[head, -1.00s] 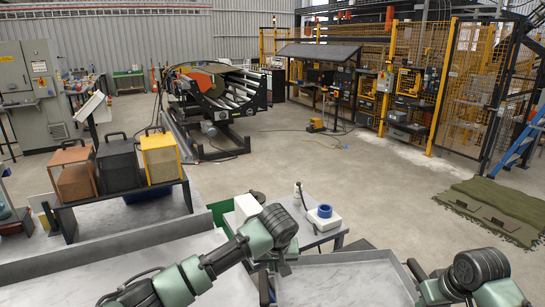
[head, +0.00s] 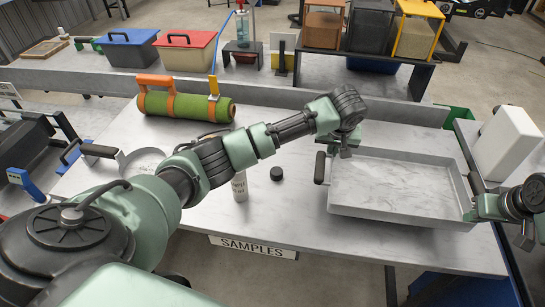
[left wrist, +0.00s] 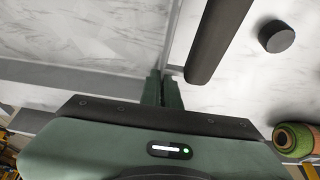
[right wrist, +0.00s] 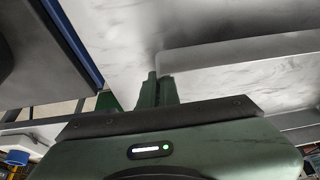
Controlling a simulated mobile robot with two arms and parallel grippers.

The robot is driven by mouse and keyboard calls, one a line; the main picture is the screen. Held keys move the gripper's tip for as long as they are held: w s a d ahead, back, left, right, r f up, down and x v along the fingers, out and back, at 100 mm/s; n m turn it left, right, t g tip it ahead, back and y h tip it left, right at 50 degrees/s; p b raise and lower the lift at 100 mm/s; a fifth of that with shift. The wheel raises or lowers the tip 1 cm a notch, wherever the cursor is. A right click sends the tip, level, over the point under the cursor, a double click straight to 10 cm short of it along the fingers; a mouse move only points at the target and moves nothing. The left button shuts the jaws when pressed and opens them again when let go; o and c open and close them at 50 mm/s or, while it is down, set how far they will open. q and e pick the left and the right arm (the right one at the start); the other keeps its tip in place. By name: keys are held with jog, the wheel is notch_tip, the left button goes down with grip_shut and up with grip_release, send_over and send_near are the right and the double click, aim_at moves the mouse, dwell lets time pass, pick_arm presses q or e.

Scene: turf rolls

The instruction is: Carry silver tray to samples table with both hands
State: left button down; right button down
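The silver tray (head: 400,215) is a shallow, empty rectangular pan at the right part of the samples table (head: 290,215). It looks level; I cannot tell whether its bottom touches the tabletop. A dark handle (head: 320,168) sticks out at its left side and also shows in the left wrist view (left wrist: 218,40). My left gripper (head: 345,150) is at the tray's back left corner, its fingers (left wrist: 164,88) close together on the wall. My right gripper (head: 472,212) is at the right side, its fingers (right wrist: 157,88) close together at the wall, partly hidden.
A white box (head: 507,143) stands at right. A raised back ledge (head: 300,93) bounds the table. A SAMPLES sign (head: 252,247) hangs in front.

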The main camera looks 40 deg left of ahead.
aim_at(328, 166)
pick_arm(q)
jog(key=shift+r, duration=0.1)
pick_arm(e)
jog(key=shift+d, duration=0.2)
